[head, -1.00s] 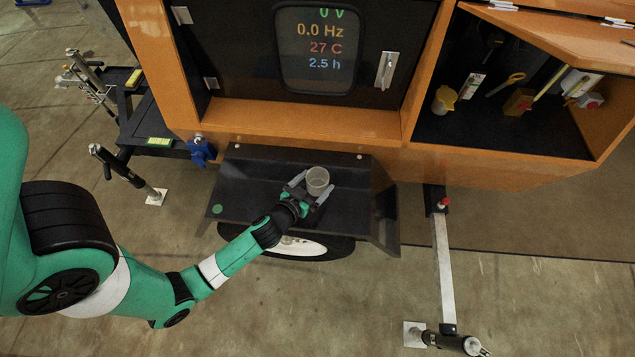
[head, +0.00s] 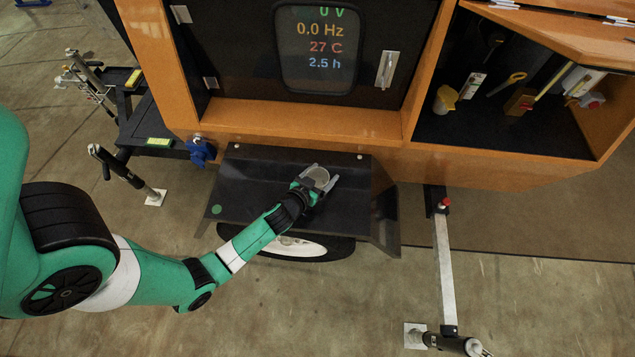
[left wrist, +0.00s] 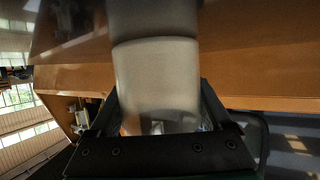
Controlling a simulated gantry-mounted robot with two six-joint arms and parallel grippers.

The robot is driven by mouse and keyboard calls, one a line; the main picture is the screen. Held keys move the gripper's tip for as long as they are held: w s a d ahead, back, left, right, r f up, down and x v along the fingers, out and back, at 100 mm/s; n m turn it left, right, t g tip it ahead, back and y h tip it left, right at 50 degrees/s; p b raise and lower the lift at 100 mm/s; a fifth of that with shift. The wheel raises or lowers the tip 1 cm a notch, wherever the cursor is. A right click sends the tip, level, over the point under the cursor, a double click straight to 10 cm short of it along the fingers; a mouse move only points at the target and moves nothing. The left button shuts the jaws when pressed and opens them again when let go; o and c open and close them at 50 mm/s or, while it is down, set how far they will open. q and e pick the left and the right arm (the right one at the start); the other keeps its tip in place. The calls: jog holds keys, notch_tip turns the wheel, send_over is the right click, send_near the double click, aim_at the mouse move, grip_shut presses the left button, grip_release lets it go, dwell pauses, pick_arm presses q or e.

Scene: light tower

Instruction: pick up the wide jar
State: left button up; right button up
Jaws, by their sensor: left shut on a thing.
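The wide jar (head: 318,176) is a pale, translucent round cup over the black fender shelf (head: 250,190) below the orange cabinet. My left gripper (head: 319,180) has its two fingers on either side of the jar and is shut on it. In the left wrist view the jar (left wrist: 157,80) fills the middle between the fingers, large and close. I cannot tell whether its base touches the shelf. My right gripper is not in view.
The orange cabinet wall (head: 300,118) with a display (head: 318,48) rises behind the shelf. An open compartment (head: 470,130) with tools and a yellow-lidded container (head: 444,99) is at the right. A blue fitting (head: 201,152) sits left of the shelf.

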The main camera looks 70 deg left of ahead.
aim_at(322, 182)
pick_arm(q)
jog(key=shift+r, duration=0.1)
jog(key=r+p, duration=0.3)
jog(key=r, duration=0.1)
jog(key=shift+s+d, duration=0.1)
jog(key=shift+d, duration=0.15)
jog(key=shift+s+d+r+p, duration=0.6)
jog(key=shift+s+d+r, duration=0.3)
jog(key=shift+d+r, duration=0.9)
jog(key=shift+s+d+r+p, duration=0.55)
jog(key=shift+s+d+r, duration=0.5)
jog(key=shift+d, duration=1.3)
jog(key=shift+s+d+r+p, duration=0.7)
jog(key=shift+d+r, duration=0.9)
jog(key=shift+d, duration=0.45)
